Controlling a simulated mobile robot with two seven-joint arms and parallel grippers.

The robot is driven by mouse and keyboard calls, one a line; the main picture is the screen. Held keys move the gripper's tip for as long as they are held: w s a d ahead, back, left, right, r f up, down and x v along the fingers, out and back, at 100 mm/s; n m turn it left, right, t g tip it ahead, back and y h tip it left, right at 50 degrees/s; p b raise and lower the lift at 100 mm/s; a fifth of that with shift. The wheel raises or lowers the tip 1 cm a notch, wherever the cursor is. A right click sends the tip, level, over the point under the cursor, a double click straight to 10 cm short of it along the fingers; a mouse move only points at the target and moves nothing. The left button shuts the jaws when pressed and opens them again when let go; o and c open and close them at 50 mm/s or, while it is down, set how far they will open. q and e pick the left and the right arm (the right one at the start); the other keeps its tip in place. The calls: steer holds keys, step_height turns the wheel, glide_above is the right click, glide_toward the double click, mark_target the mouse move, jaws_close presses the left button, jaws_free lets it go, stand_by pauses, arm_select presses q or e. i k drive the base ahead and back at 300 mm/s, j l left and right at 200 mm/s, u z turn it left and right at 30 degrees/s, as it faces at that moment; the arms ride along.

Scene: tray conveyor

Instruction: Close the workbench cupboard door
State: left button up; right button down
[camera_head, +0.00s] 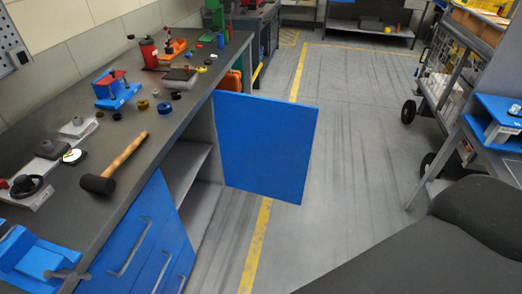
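The workbench cupboard door (266,148) is a flat blue panel. It stands wide open, sticking out from the bench front over the floor. The open cupboard (186,168) beside it shows a grey inside with a shelf, and I see nothing on the visible part of the shelf. The door's hinge and handle are not clearly visible. Neither of my grippers shows in this view.
The dark worktop (165,130) carries a mallet (128,154), a blue vise (115,90) and several small parts. Blue drawers (145,245) with bar handles are below. A wheeled rack (455,75) and a blue-topped table (490,130) stand right. The floor (350,130) between is clear.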

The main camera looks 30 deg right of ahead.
mark_target(265, 144)
steer(key=i+l+u, duration=0.1)
steer(key=l, duration=0.3)
steer(key=i+l, duration=0.2)
steer(key=l, duration=0.25)
steer(key=i+l+u, duration=0.2)
steer(key=l+u, duration=0.2)
steer(key=l, duration=0.45)
steer(key=i+l+u, duration=0.15)
steer(key=l+u, duration=0.25)
steer(key=l, duration=0.45)
steer(key=l+u, duration=0.4)
steer(key=l, duration=0.45)
steer(key=k+l+u, duration=0.2)
steer(key=l+u, duration=0.15)
steer(key=l, duration=0.5)
steer(key=l+u, duration=0.2)
steer(key=l, duration=0.25)
steer(key=k+l+u, duration=0.2)
steer(key=l, duration=0.25)
steer(key=l+u, duration=0.1)
steer(key=l, duration=0.5)
steer(key=k+l+u, duration=0.1)
steer(key=l, duration=0.45)
